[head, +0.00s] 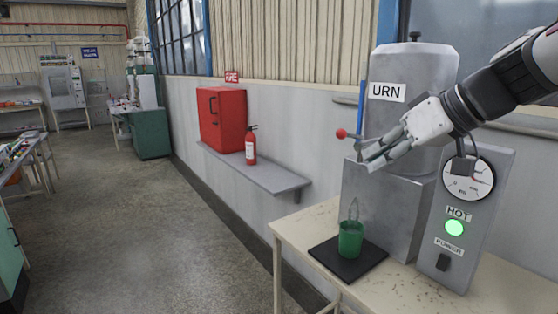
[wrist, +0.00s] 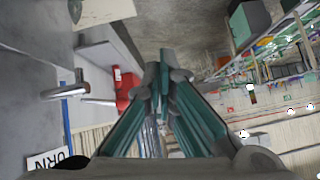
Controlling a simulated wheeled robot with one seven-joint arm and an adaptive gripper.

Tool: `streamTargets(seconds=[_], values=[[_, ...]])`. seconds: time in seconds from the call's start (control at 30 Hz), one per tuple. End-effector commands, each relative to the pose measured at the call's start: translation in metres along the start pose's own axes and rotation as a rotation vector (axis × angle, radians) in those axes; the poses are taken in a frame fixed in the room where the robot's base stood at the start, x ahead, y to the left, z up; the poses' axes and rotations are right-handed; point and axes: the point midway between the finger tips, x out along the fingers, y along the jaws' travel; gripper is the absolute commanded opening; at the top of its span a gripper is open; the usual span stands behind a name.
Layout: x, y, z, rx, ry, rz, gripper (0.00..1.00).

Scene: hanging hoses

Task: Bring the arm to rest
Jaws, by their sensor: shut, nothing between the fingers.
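My gripper (head: 372,160) is raised in front of the grey urn (head: 415,75), close to its tap lever with a red knob (head: 342,133). Its fingers are together and empty; in the wrist view the fingertips (wrist: 164,72) meet at the middle. The arm reaches in from the upper right. Whether the fingers touch the lever or the urn I cannot tell. A green cup (head: 350,240) stands upright on a black mat (head: 325,252) below the gripper, with pale wisps above it.
The beige table (head: 300,222) carries the urn and a grey panel with a dial (head: 468,180) and a lit green lamp (head: 454,228). A wall shelf (head: 262,178) holds a red cabinet (head: 222,120) and a fire extinguisher (head: 250,147). The floor at left is open.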

Motion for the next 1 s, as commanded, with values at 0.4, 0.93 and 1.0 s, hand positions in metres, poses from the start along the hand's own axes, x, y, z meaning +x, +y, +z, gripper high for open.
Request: streamTargets(seconds=[0.4, 0.93, 1.0], values=[[-0.032, -0.087, 0.185, 0.235, -0.351, 0.293, 0.0], [-0.049, -0.083, 0.241, 0.305, -0.363, 0.46, 0.0], [-0.049, -0.083, 0.241, 0.304, -0.363, 0.459, 0.0]])
